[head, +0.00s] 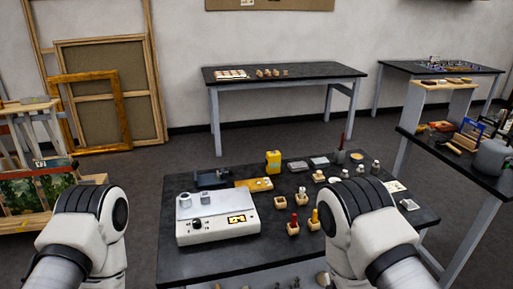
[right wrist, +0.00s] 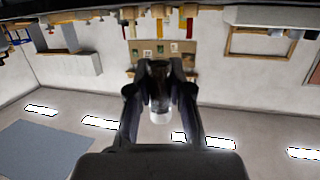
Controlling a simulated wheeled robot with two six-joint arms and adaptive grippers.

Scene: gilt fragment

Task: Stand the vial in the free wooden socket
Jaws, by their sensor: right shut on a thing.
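My right gripper (right wrist: 160,72) is shut on a small clear vial (right wrist: 160,110) with a pale end, seen between the fingers in the right wrist view. That view looks upside down, with the table edge along its top. In the head view, both grippers and the vial are out of sight; only my arm links show. On the near dark table, a small wooden socket (head: 280,202) looks empty. Other wooden sockets nearby hold a red-topped item (head: 293,224) and a yellow-topped item (head: 314,218).
A white instrument with dials (head: 218,222) fills the table's front left. Behind the sockets stand a yellow container (head: 273,160), an orange board (head: 254,184), a tall dark red item (head: 341,148) and several small bottles (head: 375,167). The dark table (head: 215,257) is bare along its front.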

